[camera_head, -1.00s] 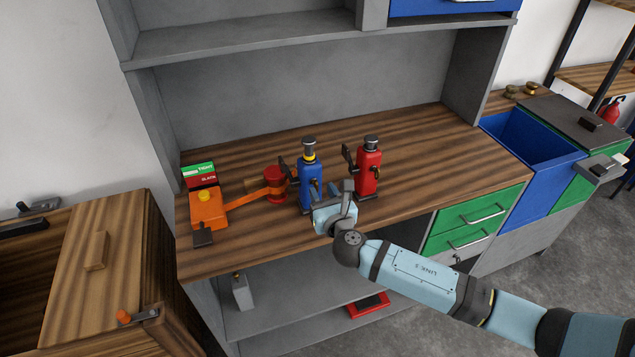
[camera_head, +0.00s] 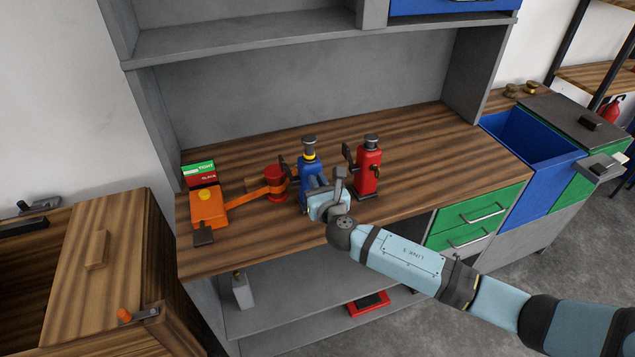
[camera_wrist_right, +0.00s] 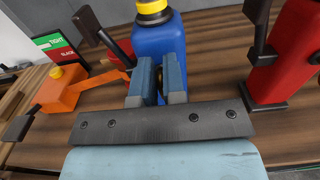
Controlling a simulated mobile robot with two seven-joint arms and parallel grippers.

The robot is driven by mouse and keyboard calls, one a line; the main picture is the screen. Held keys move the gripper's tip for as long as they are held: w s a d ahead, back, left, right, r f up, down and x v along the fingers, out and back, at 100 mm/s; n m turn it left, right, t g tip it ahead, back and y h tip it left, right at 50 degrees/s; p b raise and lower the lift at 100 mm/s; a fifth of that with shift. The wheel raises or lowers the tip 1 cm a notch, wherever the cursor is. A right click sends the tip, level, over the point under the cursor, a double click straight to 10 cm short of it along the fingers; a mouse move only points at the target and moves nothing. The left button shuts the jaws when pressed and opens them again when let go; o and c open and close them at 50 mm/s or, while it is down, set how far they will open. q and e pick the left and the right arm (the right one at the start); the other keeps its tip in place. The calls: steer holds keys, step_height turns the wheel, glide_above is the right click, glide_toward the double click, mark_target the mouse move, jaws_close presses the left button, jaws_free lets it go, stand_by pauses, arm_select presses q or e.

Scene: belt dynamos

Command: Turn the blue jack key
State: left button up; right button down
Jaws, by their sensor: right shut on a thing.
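The blue jack (camera_head: 307,168) stands upright on the wooden bench, with a yellow collar and a dark cap on top. It fills the upper middle of the right wrist view (camera_wrist_right: 158,38). My right gripper (camera_head: 322,190) is at the jack's front. In the right wrist view its two blue-grey fingers (camera_wrist_right: 157,85) are shut on the blue jack's key (camera_wrist_right: 160,86), a small dark piece mostly hidden between them. The key's turn angle cannot be told. My left gripper is not in view.
A red jack (camera_head: 368,170) stands close on the right. On the left are an orange unit (camera_head: 208,208) with an arm reaching a red drum (camera_head: 275,180), and a green and red TIGHT/SLACK sign (camera_head: 199,174). The bench's right part (camera_head: 450,155) is clear.

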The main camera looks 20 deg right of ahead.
steer(key=shift+d+f+m+b, duration=0.3)
steer(key=shift+m+b, duration=0.7)
steer(key=shift+m, duration=2)
steer(key=shift+d+f+m+b, duration=0.3)
steer(key=shift+m+b, duration=0.75)
steer(key=shift+m, duration=1.95)
steer(key=shift+d+f+m+b, duration=0.3)
steer(key=shift+m+b, duration=0.7)
steer(key=shift+m, duration=2)
steer(key=c, duration=1.2)
jaws_free()
